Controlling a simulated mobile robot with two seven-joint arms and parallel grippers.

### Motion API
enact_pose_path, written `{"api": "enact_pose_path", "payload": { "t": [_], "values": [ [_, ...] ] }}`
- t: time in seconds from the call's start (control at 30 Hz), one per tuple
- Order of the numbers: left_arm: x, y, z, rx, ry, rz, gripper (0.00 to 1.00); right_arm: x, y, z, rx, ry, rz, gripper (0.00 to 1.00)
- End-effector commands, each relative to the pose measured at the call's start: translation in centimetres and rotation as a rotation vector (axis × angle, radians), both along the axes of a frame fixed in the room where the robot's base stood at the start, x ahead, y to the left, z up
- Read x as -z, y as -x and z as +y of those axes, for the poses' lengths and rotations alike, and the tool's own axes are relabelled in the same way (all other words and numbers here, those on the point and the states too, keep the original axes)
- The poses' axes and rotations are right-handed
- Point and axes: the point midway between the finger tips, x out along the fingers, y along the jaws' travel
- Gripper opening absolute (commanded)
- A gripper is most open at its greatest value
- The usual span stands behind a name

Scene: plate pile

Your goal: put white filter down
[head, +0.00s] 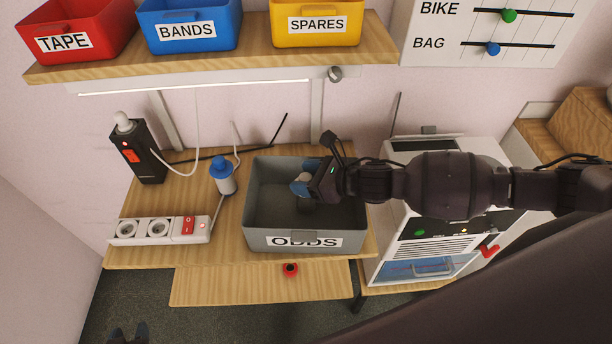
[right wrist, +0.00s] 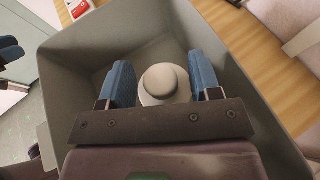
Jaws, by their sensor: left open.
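The white filter (right wrist: 164,88), a pale round piece with a greyish knob, sits between the blue fingers of my right gripper (right wrist: 163,80) in the right wrist view. The fingers meet its sides closely, one on each side. In the head view my right gripper (head: 301,188) is inside the grey ODDS bin (head: 256,218), toward its right side. Whether the filter touches the bin floor cannot be told. My left gripper (head: 128,334) is open and empty at the bottom left of the head view, over the floor. Its blue fingers also show at the left edge of the right wrist view.
The bin stands on a wooden desk (head: 165,208). A white machine (head: 388,248) stands at right. A shelf (head: 215,62) with TAPE, BANDS and SPARES bins hangs above.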

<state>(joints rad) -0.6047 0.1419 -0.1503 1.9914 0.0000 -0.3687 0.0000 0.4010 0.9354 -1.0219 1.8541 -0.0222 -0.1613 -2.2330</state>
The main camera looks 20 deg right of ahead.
Motion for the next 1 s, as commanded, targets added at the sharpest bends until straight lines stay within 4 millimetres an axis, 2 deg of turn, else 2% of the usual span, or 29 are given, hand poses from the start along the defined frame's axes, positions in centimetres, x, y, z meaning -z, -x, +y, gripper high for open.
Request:
{"api": "enact_pose_path", "payload": {
  "t": [0.37,1.0],
  "values": [
    [0.0,0.2,0.1,-0.001,-0.001,0.005,0.43,-0.5,0.2,-0.4,0.001,0.002,0.000,0.57],
    [0.2,-0.4,0.0,0.002,-0.001,-0.007,0.43,-4.3,6.8,-7.2,0.001,0.001,0.002,0.57]
  ]
}}
